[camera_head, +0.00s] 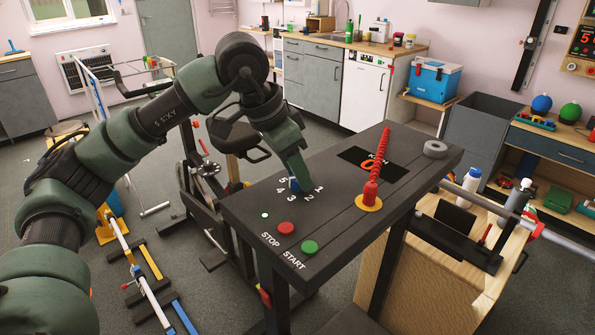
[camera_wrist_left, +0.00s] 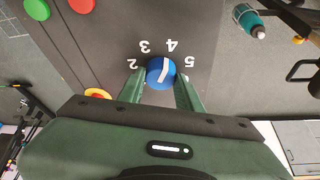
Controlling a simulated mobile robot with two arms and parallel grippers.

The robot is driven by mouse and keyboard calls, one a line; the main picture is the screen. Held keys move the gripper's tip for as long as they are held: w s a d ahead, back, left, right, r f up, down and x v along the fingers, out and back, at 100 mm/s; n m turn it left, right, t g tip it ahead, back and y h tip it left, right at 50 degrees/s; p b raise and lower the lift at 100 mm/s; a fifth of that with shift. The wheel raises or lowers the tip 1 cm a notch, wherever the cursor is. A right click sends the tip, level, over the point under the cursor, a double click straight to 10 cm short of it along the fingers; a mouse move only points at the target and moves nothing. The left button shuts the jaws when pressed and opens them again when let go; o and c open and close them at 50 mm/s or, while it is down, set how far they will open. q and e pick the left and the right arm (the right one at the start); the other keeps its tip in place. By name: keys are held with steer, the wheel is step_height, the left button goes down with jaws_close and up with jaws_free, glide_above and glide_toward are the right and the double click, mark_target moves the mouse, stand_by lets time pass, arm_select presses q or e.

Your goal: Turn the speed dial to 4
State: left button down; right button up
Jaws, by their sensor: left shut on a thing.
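The blue speed dial (camera_head: 294,186) sits on the dark console top (camera_head: 240,206), ringed by white numerals 1 to 5. In the left wrist view the dial (camera_wrist_left: 154,78) has a white pointer stripe that appears to slant up toward the 4; the exact reading is hard to tell. My left gripper (camera_wrist_left: 160,85) reaches down from above, with one green finger on each side of the dial, shut on it. In the head view the left gripper (camera_head: 297,181) hides part of the dial. My right gripper is out of view.
A red stop button (camera_head: 286,228) and green start button (camera_head: 309,247) lie at the console's near end. A red ribbed post (camera_head: 371,190) on a yellow base rises right of the dial, and a grey ring (camera_head: 435,149) lies at the far corner.

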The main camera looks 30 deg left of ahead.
arm_select(q)
steer(key=shift+f, duration=0.1)
steer(key=c, duration=1)
jaws_free()
steer(key=shift+o, duration=0.2)
steer(key=v, duration=0.8)
steer(key=shift+f, duration=0.1)
